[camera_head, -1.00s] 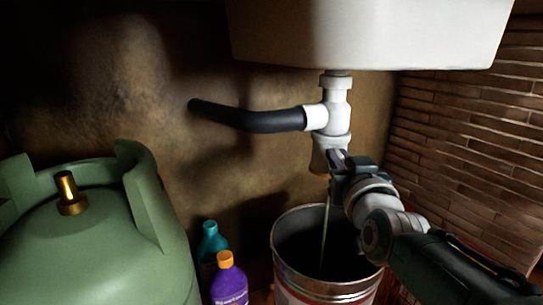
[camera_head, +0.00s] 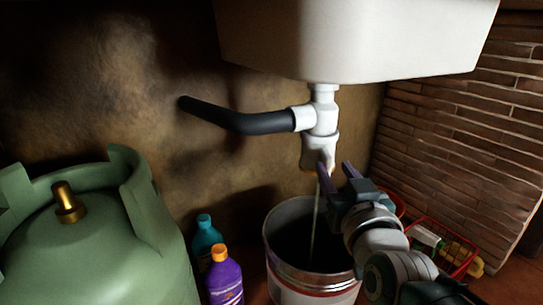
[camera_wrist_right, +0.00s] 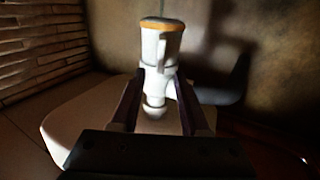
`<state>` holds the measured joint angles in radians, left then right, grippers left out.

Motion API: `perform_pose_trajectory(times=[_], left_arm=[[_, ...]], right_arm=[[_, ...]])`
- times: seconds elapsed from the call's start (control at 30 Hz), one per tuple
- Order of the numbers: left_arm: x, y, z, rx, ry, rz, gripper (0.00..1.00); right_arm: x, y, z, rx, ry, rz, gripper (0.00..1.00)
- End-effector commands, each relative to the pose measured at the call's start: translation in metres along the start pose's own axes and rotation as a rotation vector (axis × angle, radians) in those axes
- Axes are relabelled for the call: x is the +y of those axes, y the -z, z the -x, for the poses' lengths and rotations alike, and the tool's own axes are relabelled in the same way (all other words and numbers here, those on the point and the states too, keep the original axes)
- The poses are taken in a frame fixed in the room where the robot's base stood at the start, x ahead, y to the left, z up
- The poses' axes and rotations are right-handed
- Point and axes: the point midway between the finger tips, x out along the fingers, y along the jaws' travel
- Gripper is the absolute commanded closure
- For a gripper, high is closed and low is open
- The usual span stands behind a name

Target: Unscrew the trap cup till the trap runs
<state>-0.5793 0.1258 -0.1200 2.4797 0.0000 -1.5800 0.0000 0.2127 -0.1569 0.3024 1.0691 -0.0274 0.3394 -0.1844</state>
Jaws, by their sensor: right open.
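The white trap cup (camera_head: 318,152) hangs at the bottom of the white trap (camera_head: 322,118) under the sink. A thin stream (camera_head: 315,222) runs from the cup down into the metal bucket (camera_head: 296,282). My right gripper (camera_head: 335,168) is open just below and to the right of the cup, its near finger overlapping the cup's lower edge in the picture. In the right wrist view the cup (camera_wrist_right: 160,45), with an orange rim, shows beyond the open fingers, with nothing held. Whether a finger touches the cup I cannot tell. My left gripper is out of view.
A black hose (camera_head: 238,121) joins the trap to the wall. A green gas cylinder (camera_head: 100,230) stands at the left. A teal bottle (camera_head: 205,240) and a purple bottle (camera_head: 225,280) stand left of the bucket. A red basket (camera_head: 443,243) sits right, near the brick wall (camera_head: 450,120).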

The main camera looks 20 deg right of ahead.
Motion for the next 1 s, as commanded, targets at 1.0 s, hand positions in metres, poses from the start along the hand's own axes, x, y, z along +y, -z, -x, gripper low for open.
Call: perform_pose_trajectory(times=[1.0], left_arm=[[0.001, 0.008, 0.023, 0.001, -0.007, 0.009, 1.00]], right_arm=[[0.005, -0.015, 0.055, -0.166, 0.064, 0.046, 0.55]])
